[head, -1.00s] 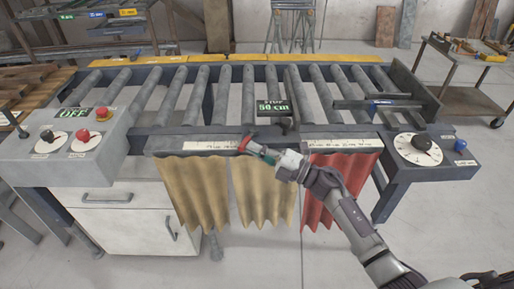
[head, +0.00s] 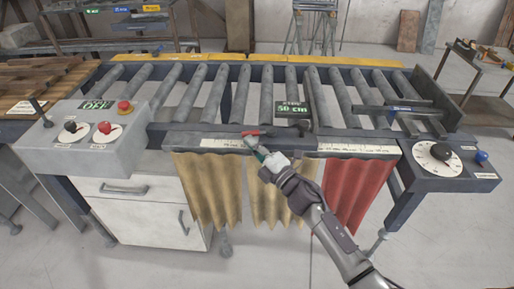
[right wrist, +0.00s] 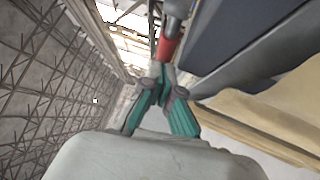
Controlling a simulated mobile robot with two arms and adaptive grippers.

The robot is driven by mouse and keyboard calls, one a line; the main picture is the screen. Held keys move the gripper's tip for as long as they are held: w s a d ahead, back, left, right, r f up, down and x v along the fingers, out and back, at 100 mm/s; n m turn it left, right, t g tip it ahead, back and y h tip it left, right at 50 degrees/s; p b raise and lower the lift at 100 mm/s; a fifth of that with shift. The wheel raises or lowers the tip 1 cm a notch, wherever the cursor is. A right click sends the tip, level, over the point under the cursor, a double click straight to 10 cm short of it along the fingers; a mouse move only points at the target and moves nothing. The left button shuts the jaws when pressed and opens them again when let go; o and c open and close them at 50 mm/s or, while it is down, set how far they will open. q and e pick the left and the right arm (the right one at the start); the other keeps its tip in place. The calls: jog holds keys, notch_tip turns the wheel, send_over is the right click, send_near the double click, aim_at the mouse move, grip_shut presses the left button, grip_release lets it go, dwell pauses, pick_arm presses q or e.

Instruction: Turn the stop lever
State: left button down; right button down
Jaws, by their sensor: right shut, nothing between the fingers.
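The stop lever has a red grip (head: 252,133) at the front rail of the roller conveyor, near the middle. Its shaft runs right toward a dark block (head: 300,127) below the "STOP 50 cm" display (head: 291,107). My right gripper (head: 259,151) is shut and empty, just below and in front of the red grip. In the right wrist view the closed fingertips (right wrist: 160,72) are right at the end of the red grip (right wrist: 168,48); I cannot tell whether they touch. My left gripper is not in view.
A dial panel (head: 438,155) with a blue knob is at right. Tan and red strip curtains (head: 350,190) hang under the front rail.

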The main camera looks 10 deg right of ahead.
jog(key=shift+w+a+b, duration=0.25)
jog(key=shift+w+b, duration=0.1)
jog(key=shift+w, duration=0.55)
dwell(0.3)
